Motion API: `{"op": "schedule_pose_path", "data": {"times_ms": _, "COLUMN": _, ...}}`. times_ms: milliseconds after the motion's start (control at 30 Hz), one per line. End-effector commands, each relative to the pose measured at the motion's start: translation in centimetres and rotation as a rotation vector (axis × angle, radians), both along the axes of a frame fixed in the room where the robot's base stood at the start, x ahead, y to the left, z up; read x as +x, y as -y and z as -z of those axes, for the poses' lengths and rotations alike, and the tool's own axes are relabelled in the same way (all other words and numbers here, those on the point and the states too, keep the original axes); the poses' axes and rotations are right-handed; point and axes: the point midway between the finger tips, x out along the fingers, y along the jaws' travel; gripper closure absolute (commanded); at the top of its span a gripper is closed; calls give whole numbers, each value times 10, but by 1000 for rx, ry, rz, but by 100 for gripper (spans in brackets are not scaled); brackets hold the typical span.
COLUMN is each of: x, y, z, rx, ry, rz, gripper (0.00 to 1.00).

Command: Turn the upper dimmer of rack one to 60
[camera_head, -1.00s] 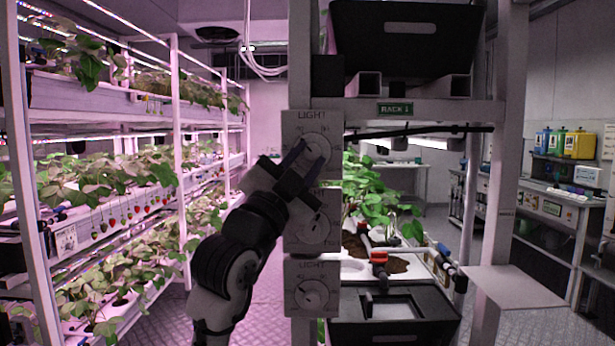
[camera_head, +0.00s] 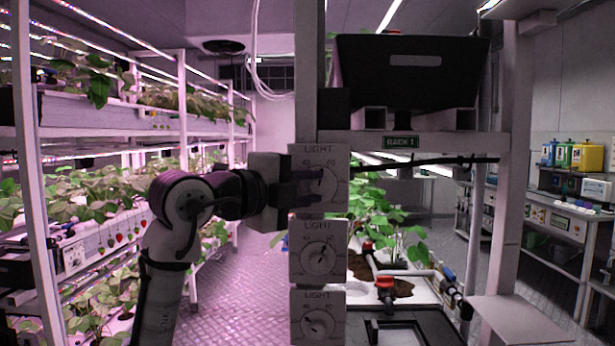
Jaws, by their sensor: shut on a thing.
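The upper dimmer (camera_head: 334,200) is the top of 3 grey LIGHT boxes on the post of the rack labelled RACK 1 (camera_head: 401,142). Its round dial carries a knob at its middle. My gripper (camera_head: 318,187) reaches in from the left, level with this dial, and its dark fingers are shut on the knob. The fingers hide part of the dial's left side, and its small numbers are too blurred to read. The middle dimmer (camera_head: 319,255) and the lower dimmer (camera_head: 318,320) are below, untouched.
A black crate (camera_head: 411,70) sits on the rack's top beam. A thin black bar (camera_head: 430,163) runs right from behind the upper dimmer. Plant shelves (camera_head: 95,119) line the left, with open floor (camera_head: 225,280) between. A pale ledge (camera_head: 520,318) is at the lower right.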

Motion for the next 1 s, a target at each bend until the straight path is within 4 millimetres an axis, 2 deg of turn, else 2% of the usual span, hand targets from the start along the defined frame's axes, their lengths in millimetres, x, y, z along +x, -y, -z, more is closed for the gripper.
{"op": "schedule_pose_path", "data": {"times_ms": 33, "x": 0, "y": 0, "z": -6, "rx": 34, "ry": 2, "rz": -2, "gripper": 96}}
{"op": "schedule_pose_path", "data": {"times_ms": 400, "x": 1, "y": 0, "z": -7, "rx": 214, "ry": 3, "rz": -4, "gripper": 96}}
{"op": "schedule_pose_path", "data": {"times_ms": 1000, "x": 1, "y": 0, "z": -6, "rx": 252, "ry": 4, "rz": -5, "gripper": 96}}
